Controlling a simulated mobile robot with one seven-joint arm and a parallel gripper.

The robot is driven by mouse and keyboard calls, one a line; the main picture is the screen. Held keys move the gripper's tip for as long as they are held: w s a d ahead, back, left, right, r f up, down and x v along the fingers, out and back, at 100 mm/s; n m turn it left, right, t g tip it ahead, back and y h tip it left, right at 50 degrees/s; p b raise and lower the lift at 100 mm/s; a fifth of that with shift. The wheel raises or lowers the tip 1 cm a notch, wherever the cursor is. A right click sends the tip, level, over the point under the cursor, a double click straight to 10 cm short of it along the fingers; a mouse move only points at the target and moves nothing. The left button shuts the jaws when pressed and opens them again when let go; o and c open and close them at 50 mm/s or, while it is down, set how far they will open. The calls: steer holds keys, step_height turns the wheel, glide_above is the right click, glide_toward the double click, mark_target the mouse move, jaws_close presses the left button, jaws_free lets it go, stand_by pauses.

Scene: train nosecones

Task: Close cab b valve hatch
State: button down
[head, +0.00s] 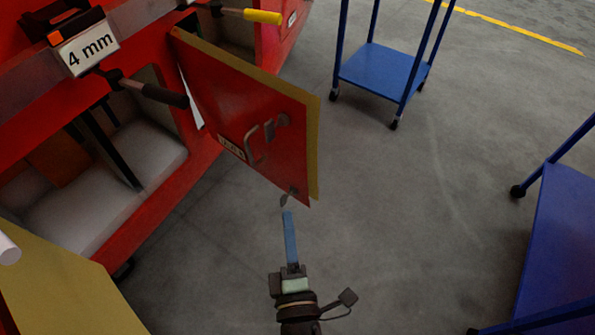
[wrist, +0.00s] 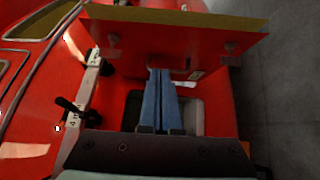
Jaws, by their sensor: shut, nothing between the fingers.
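A red hatch door (head: 240,115) with a yellow edge stands swung open from the red train body in the head view. It has a metal handle (head: 252,145) and a small label. The open door also spans the top of the wrist view (wrist: 190,40). My gripper (head: 288,215) has blue fingers held together and empty, just below the door's lower free corner in the head view. An opening with a pale interior (head: 110,180) shows left of the door.
Black-handled and yellow-handled levers (head: 262,16) stick out from the train near a "4 mm" sign (head: 88,50). Blue carts stand at the back (head: 385,70) and right (head: 560,240). The grey floor between is clear.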

glide_toward(296, 156)
steer(key=w+a, duration=0.2)
steer(key=a, duration=0.1)
steer(key=w, duration=0.1)
steer(key=w+d+p, duration=0.1)
steer(key=w, duration=0.1)
steer(key=shift+d+r, duration=0.2)
steer(key=shift+d, duration=0.05)
steer(key=shift+w+d+f+p, duration=0.1)
steer(key=shift+w+d+p, duration=0.2)
steer(key=shift+w+d, duration=0.1)
